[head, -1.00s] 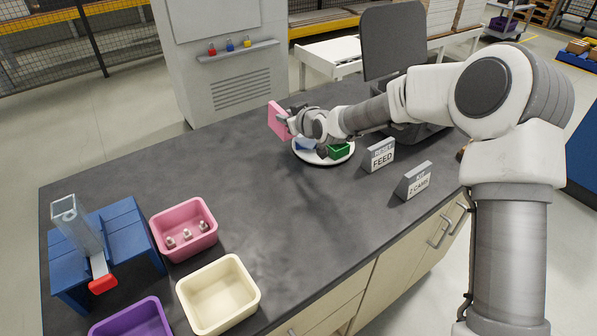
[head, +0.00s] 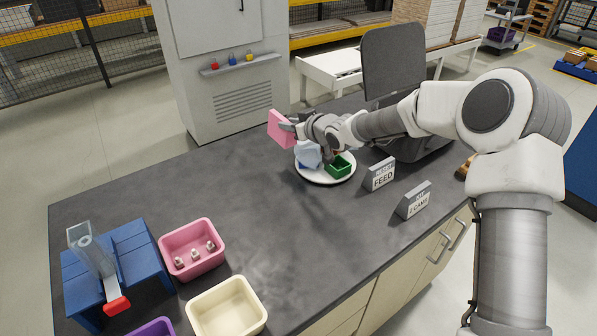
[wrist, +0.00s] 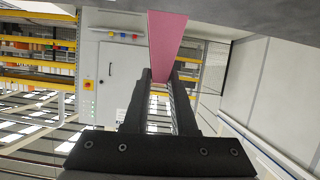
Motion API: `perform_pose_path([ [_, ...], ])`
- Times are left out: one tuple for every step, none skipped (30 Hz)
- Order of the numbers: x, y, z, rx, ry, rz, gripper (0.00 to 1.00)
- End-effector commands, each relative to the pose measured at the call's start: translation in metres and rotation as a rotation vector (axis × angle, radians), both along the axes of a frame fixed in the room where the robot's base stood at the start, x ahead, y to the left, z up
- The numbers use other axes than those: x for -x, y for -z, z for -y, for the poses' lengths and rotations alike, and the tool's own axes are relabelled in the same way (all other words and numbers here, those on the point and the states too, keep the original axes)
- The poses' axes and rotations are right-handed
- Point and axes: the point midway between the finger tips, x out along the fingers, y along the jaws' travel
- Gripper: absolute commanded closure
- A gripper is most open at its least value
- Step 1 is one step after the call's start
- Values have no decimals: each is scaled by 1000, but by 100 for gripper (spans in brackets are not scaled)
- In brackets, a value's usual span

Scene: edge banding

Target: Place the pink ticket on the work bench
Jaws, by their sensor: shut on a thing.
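The pink ticket (head: 281,129) is a flat pink piece held above the far part of the dark work bench (head: 150,190). My gripper (head: 290,126) is shut on the ticket, which stands tilted in the jaws. In the wrist view the ticket (wrist: 165,40) sticks out between the fingertips of my gripper (wrist: 160,78). A dark grey surface shows along the top edge of that view. The ticket looks apart from the bench top, though the gap is hard to judge.
A white round tray (head: 325,180) with a blue and a green container (head: 341,165) sits below my wrist. Two signs, FEED (head: 379,174) and 2 CAMS (head: 413,200), stand to its right. A pink bin (head: 192,248), a cream bin (head: 227,305) and a blue stand (head: 110,265) are near left. The bench middle is clear.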

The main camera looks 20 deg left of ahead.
Motion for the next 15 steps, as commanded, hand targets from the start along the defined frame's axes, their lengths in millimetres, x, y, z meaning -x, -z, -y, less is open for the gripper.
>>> perform_pose_path([
  [2,-1,-1,-1,-2,-5,100],
  [3,1,-2,-3,-3,-7,100],
  [4,4,-5,-4,-5,-9,100],
  [5,7,-8,-5,-7,-9,100],
  [6,10,-12,-6,-6,-10,100],
  [7,14,-19,-6,-7,-9,100],
  [8,17,-24,-6,-8,-9,100],
  [8,20,-30,-6,-8,-8,100],
  [9,25,-37,-6,-7,-9,100],
  [10,29,-42,-5,-7,-10,100],
  [11,32,-48,-6,-7,-9,100],
  [12,36,-55,-5,-8,-8,100],
  [12,40,-61,-5,-7,-8,100],
  [13,43,-67,-5,-8,-8,100],
  [14,48,-75,-5,-8,-8,100],
])
